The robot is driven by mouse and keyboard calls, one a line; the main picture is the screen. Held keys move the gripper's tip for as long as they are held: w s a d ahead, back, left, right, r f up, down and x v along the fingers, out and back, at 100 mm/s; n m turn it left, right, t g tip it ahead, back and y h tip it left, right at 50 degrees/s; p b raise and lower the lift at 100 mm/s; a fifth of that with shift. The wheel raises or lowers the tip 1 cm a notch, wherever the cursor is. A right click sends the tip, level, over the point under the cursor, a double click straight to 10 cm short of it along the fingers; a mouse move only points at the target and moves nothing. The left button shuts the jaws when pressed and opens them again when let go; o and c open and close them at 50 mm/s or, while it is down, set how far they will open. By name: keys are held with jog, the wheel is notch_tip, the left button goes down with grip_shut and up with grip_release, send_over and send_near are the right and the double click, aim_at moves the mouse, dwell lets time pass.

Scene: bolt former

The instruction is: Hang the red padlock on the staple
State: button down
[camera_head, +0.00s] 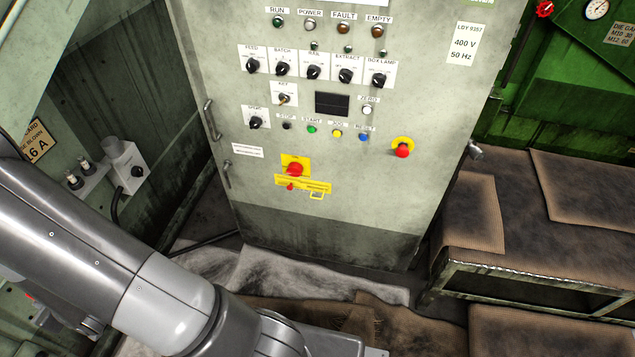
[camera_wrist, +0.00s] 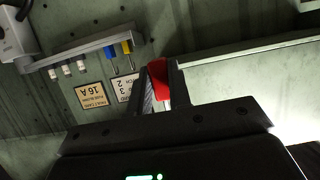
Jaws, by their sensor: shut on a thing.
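My gripper (camera_wrist: 160,72) shows in the wrist view, with its two dark fingers closed on a red thing, the red padlock (camera_wrist: 158,76). Only part of the padlock's red body shows between the fingers; its shackle cannot be made out. In the head view my gripper and the padlock are not in view, only my arm along the lower left. On the cabinet front, a yellow hasp with a small loop, which looks like the staple (camera_head: 317,195), sits just below the red rotary switch (camera_head: 295,169). The staple does not show clearly in the wrist view.
The grey control cabinet (camera_head: 330,220) stands in the middle, with handles on its left edge. A fuse shelf (camera_head: 88,180) is on the left wall; the wrist view shows a rail (camera_wrist: 85,50) with yellow and blue items. A brown-topped bench (camera_head: 540,250) is at the right.

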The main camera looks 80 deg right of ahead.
jog(key=shift+d, duration=0.1)
dwell(0.7)
jog(key=s+d+f+m+g+h, duration=0.1)
jog(key=s+d+f+m+h, duration=0.2)
jog(key=d, duration=0.6)
jog(key=s+d+f+m+g+h, duration=0.1)
jog(key=s+d+f+m+h, duration=0.2)
jog(key=d, duration=0.6)
jog(key=s+d+f+m+g+h, duration=0.1)
jog(key=s+d+f+h, duration=0.15)
jog(key=d+f, duration=0.45)
jog(key=s+d+f+m+g+h, duration=0.2)
jog(key=s+d+f+m+g, duration=0.15)
jog(key=s+d, duration=0.65)
jog(key=s+d+f+m+g+h, duration=0.3)
jog(key=s+d, duration=0.4)
jog(key=s, duration=0.6)
jog(key=s+d+f+m+g, duration=0.1)
jog(key=s+f+m+g, duration=0.15)
jog(key=s, duration=0.55)
jog(key=s+f+m+g, duration=0.2)
jog(key=s+f, duration=0.2)
jog(key=s, duration=0.5)
jog(key=d+r+x, duration=0.1)
jog(key=r+x, duration=0.1)
jog(key=x, duration=1.3)
jog(key=shift+w+r, duration=0.2)
jog(key=shift+w, duration=0.1)
jog(key=shift+d, duration=0.1)
